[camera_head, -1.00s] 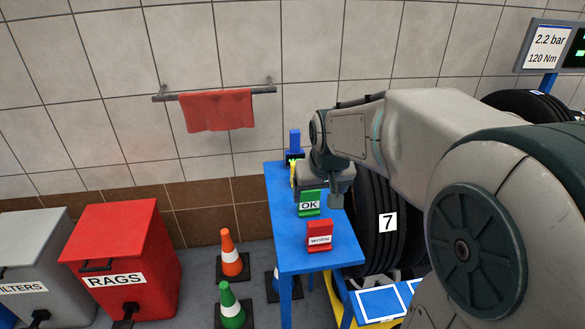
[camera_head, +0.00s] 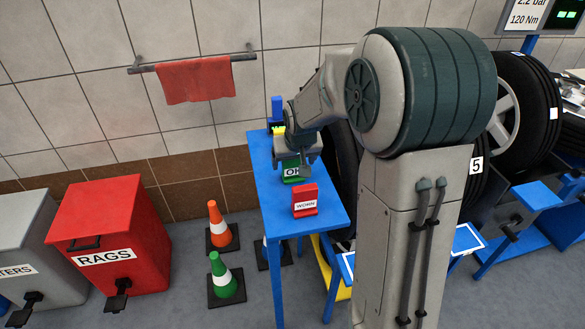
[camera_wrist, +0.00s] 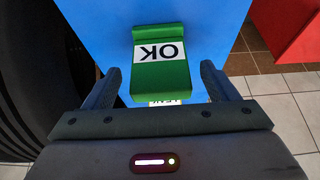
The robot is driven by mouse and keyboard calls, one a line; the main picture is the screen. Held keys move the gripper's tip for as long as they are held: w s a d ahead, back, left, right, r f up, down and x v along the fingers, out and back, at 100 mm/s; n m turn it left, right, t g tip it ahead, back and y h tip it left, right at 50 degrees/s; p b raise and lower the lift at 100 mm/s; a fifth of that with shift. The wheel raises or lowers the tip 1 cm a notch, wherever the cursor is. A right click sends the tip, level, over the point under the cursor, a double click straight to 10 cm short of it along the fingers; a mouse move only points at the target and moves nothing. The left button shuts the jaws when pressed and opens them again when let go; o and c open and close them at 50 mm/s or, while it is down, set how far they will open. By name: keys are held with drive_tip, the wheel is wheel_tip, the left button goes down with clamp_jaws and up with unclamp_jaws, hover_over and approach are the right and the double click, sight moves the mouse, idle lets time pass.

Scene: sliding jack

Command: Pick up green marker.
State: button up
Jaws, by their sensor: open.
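The green marker with an "OK" label (camera_head: 292,171) stands on the blue table, in front of the red marker, as seen from the far end. In the wrist view the green marker (camera_wrist: 160,75) lies between my two fingers, with a visible gap on each side. My gripper (camera_head: 298,158) is open above and around it, and part of the marker is hidden by the gripper in the head view. The wrist view also shows my gripper (camera_wrist: 160,78) empty, its fingers spread. Whether the fingers reach down to the marker's sides, I cannot tell.
The red "WORN" marker (camera_head: 305,202) stands on the blue table (camera_head: 265,180) nearer the front end. A blue object (camera_head: 277,108) and a yellow one (camera_head: 278,129) are at the back. Tyres stand close on the right. Cones (camera_head: 222,230) stand on the floor to the left.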

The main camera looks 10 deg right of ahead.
sight(292, 167)
drive_tip(key=x, duration=0.4)
drive_tip(key=shift+f, duration=0.2)
drive_tip(key=c, duration=1.1)
drive_tip(key=shift+r, duration=0.15)
